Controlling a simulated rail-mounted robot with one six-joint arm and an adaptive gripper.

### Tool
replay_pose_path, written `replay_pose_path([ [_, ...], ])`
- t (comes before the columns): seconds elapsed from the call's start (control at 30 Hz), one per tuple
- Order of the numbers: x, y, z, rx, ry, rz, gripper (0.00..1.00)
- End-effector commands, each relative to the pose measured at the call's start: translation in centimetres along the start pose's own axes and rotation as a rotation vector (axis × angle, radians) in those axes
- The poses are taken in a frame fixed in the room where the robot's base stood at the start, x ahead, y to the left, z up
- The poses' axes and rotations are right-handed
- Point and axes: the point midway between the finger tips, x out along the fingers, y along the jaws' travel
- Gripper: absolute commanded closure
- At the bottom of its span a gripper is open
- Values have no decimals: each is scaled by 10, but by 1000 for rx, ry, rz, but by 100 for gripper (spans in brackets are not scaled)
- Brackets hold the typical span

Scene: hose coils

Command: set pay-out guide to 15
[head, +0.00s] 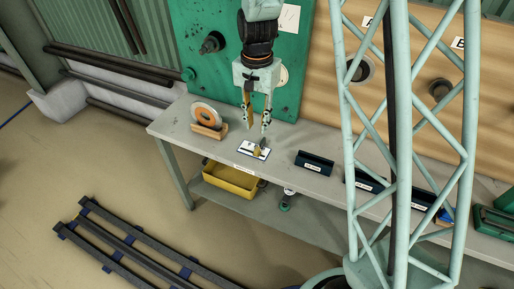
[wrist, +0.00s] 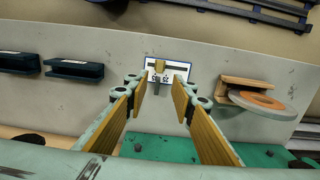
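The pay-out guide is a small white plate with a blue border (wrist: 178,62) lying on the bench; it also shows in the head view (head: 244,150). A dark slot runs along it, with a brass-coloured slider (wrist: 160,66) a little left of the slot's middle in the wrist view. The slider also shows in the head view (head: 258,150). Printed marks below the slot are too small to read surely. My gripper (wrist: 160,92) is open and empty, its fingers pointing at the plate; in the head view my gripper (head: 256,126) hangs above the plate, apparently clear of it.
An orange-and-grey disc (head: 206,114) on a wooden stand is left of the plate in the head view. Dark labelled holders (head: 314,162) stand to the right along the bench (head: 225,152). A yellow bin (head: 230,181) sits below. A green panel (head: 285,100) rises behind.

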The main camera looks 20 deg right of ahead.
Motion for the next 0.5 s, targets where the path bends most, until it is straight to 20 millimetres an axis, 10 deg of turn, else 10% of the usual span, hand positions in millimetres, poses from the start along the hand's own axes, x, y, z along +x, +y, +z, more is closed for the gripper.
replay_pose_path([
  [0.5, 56, 1, 1, 0, -2, 2, 77],
])
